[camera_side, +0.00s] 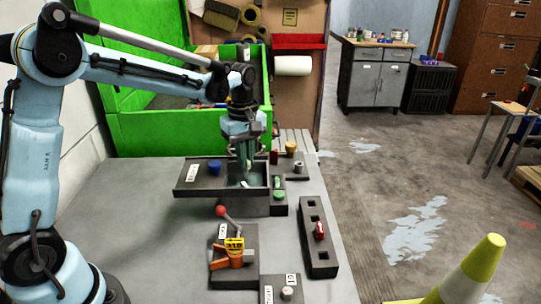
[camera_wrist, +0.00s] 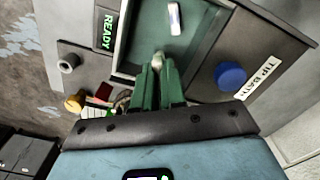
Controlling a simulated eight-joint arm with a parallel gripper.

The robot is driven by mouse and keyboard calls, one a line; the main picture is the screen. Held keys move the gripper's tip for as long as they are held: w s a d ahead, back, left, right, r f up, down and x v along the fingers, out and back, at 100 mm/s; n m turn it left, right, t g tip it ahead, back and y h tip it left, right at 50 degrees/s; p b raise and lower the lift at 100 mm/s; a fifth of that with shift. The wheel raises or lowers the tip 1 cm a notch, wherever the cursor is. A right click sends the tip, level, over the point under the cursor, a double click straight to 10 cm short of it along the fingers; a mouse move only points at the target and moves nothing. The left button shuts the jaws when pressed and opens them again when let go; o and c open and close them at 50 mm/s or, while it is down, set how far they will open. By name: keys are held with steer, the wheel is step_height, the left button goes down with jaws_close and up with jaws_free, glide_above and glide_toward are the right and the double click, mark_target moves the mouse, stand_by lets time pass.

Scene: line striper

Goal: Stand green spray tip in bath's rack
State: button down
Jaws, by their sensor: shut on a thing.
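The tip bath is a dark grey tray (camera_side: 186,193) with a teal inside (camera_wrist: 140,42). My gripper (camera_side: 246,166) points down over the bath. In the wrist view its green-looking fingers (camera_wrist: 158,72) are closed on a small pale tip (camera_wrist: 158,59). Most of that tip is hidden between the fingers, and I cannot tell its true colour. A white piece with a bluish mark (camera_wrist: 174,18) lies in the bath, apart from the fingers. I cannot make out the rack clearly.
A blue knob (camera_wrist: 230,76) stands on the bath's housing beside the TIP BATH label. A READY sign (camera_wrist: 108,30) is on the opposite side. A dark block with square holes (camera_side: 312,210) holds a red piece (camera_side: 319,230). A red-ball lever (camera_side: 221,211) stands in front.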

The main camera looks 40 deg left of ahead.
steer(key=shift+f, duration=2)
stand_by(1.0)
steer(key=c, duration=1.1)
jaws_free()
steer(key=shift+o, duration=0.3)
steer(key=shift+o, duration=1.2)
steer(key=shift+r, duration=3.5)
